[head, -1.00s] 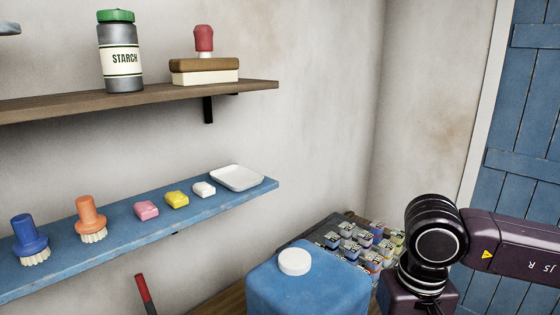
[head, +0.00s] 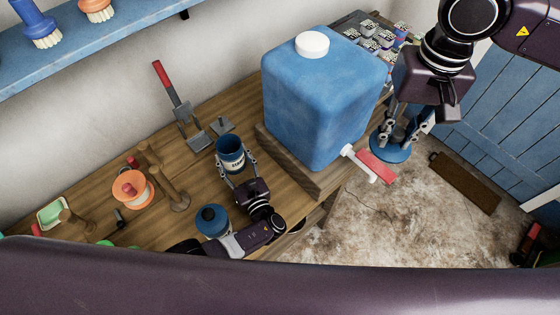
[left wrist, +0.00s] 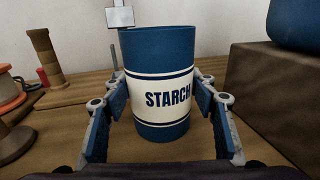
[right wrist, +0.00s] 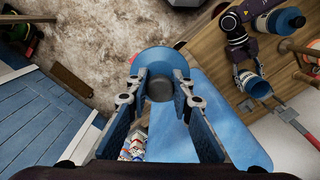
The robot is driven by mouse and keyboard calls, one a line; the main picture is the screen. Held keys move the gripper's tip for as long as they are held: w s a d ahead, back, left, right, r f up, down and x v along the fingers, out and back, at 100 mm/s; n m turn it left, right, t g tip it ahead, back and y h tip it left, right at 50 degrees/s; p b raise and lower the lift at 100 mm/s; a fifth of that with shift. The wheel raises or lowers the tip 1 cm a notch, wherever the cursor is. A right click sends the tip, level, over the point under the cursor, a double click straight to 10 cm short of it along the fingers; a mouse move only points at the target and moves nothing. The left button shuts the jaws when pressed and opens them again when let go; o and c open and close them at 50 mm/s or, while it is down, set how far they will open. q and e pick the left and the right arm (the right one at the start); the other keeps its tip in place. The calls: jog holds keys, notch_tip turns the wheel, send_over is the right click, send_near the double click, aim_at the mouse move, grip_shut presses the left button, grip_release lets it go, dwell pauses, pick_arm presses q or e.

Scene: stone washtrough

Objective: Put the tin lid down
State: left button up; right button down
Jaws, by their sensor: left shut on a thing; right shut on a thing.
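My right gripper (head: 398,136) is shut on the knob of a blue round tin lid (head: 386,152). It holds the lid out beyond the blue canister, apparently over the floor. In the right wrist view the lid (right wrist: 160,57) shows with its grey knob between the fingers. My left gripper (head: 237,176) is shut around a blue open-topped tin (head: 231,148) on the bench. In the left wrist view this tin (left wrist: 162,88) is upright, its cream STARCH label facing the camera, with a finger on each side.
A large blue canister (head: 320,100) with a white cap and red-handled tap (head: 375,166) stands between the grippers. The wooden bench (head: 110,180) holds a blue jar (head: 212,219), an orange spool (head: 132,188), wooden pegs and a red-handled tool (head: 172,95). Small labelled items (head: 375,38) lie behind the canister.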

jog(key=a+f+m, duration=0.2)
jog(key=f+m, duration=0.3)
jog(key=f, duration=0.5)
jog(key=a+f+m, duration=0.2)
jog(key=f+m, duration=0.2)
jog(key=f, duration=0.6)
jog(key=s+a+f+m, duration=0.4)
jog(key=s+f+m, duration=0.4)
jog(key=f, duration=0.6)
jog(key=w+a, duration=0.3)
jog(key=a, duration=0.1)
jog(key=w+a, duration=0.3)
jog(key=a, duration=0.2)
jog(key=w+a, duration=0.4)
jog(key=a, duration=0.1)
jog(key=shift+f, duration=0.3)
jog(key=shift+w+a+f, duration=0.1)
jog(key=shift+w+a, duration=0.05)
jog(key=shift+a, duration=0.05)
jog(key=shift+d+f, duration=0.1)
jog(key=shift+f, duration=0.15)
jog(key=shift+f, duration=0.15)
